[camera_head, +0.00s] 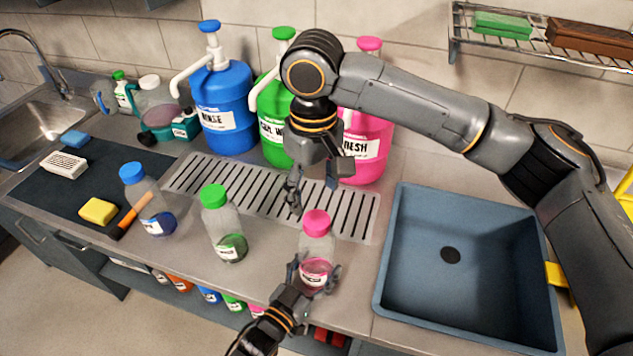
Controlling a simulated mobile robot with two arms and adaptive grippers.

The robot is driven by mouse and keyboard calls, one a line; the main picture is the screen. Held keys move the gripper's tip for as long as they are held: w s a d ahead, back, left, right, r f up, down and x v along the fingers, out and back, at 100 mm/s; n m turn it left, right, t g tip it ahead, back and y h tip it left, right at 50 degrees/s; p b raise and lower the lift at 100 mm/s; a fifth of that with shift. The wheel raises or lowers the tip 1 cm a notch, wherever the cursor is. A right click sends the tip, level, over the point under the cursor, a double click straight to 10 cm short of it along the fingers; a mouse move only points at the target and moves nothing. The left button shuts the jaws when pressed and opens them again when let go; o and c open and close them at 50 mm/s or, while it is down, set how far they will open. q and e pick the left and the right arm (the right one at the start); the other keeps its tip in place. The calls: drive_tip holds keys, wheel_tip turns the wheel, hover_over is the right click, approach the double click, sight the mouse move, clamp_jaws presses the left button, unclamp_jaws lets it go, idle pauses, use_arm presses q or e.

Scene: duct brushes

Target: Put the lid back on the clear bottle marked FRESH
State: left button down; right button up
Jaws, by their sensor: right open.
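A clear bottle (317,251) with pink liquid stands upright at the counter's front. A pink lid (316,222) sits on its top; I cannot tell whether it is screwed tight. The bottle's small label is too small to read. My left gripper (316,274) comes in from the bottom, with its fingers against both sides of the bottle's lower part. My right gripper (313,192) points down over the slotted drain plate, behind and above the pink lid. It is open, empty and apart from the lid.
Clear bottles with green (224,235) and blue (148,205) lids stand to the left. Large blue (226,100), green (272,105) and pink (368,125) pump jugs stand behind the drain plate (355,215). A blue basin (470,300) lies right.

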sight(317, 220)
drive_tip(key=n, duration=0.7)
drive_tip(key=shift+d+r, duration=0.1)
drive_tip(key=shift+r, duration=0.15)
drive_tip(key=n, duration=0.3)
drive_tip(key=shift+r+n, duration=0.15)
drive_tip(key=shift+n, duration=0.25)
drive_tip(key=n, duration=0.4)
drive_tip(key=shift+d+r, duration=0.1)
drive_tip(key=shift+r, duration=0.05)
drive_tip(key=shift+f, duration=4.05)
